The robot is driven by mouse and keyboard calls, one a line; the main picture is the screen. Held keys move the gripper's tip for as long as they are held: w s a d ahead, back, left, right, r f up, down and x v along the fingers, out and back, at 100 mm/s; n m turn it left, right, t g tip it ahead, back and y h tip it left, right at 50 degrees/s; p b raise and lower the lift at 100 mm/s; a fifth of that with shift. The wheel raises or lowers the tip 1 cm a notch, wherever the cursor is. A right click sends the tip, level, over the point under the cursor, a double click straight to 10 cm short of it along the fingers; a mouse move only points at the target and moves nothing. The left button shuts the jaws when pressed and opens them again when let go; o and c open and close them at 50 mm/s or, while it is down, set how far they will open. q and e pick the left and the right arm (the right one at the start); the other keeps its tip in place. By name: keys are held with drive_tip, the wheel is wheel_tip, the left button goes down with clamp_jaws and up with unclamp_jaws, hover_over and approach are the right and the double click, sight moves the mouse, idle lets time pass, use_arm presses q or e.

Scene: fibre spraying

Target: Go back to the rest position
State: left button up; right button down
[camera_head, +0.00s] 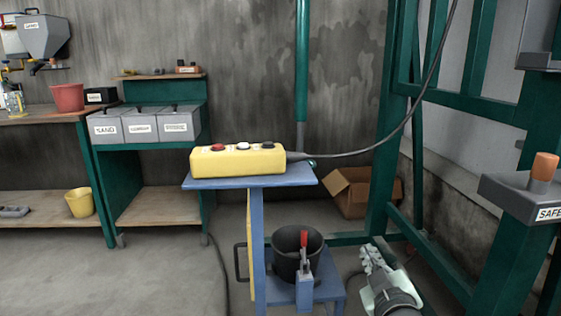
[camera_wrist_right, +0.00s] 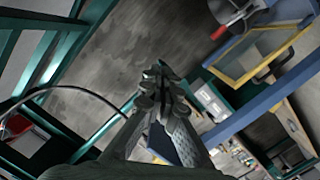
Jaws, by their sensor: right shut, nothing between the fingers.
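My right gripper (camera_head: 376,260) shows at the lower right of the head view, with its arm coming up from the bottom edge. Its fingers are shut and empty, and they stand clear to the right of the blue stand. In the right wrist view the right gripper (camera_wrist_right: 161,88) points up the middle, its fingers closed together with nothing between them. My left gripper is in neither view.
A blue stand (camera_head: 305,175) carries a yellow control box (camera_head: 238,161) with a cable; a black bucket (camera_head: 285,252) sits on its lower shelf. Green frame posts (camera_head: 385,130) and a "SAFE" box (camera_head: 520,195) stand right. Floor at left (camera_head: 130,275) is clear.

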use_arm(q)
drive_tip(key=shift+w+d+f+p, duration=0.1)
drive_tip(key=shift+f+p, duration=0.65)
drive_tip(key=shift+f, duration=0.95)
use_arm(e)
drive_tip(key=s+d+f+m+g, duration=0.2)
drive_tip(key=s+d+f+g, duration=0.2)
drive_tip(key=s+f, duration=1)
drive_tip(key=s+d+f+m+g, duration=0.2)
drive_tip(key=s+d+f+g, duration=0.2)
drive_tip(key=s+f+g, duration=0.5)
drive_tip(key=shift+s+d+f+m+g+h, duration=0.15)
drive_tip(key=shift+s+f+m+g+h, duration=0.2)
drive_tip(key=shift+s+f, duration=3.4)
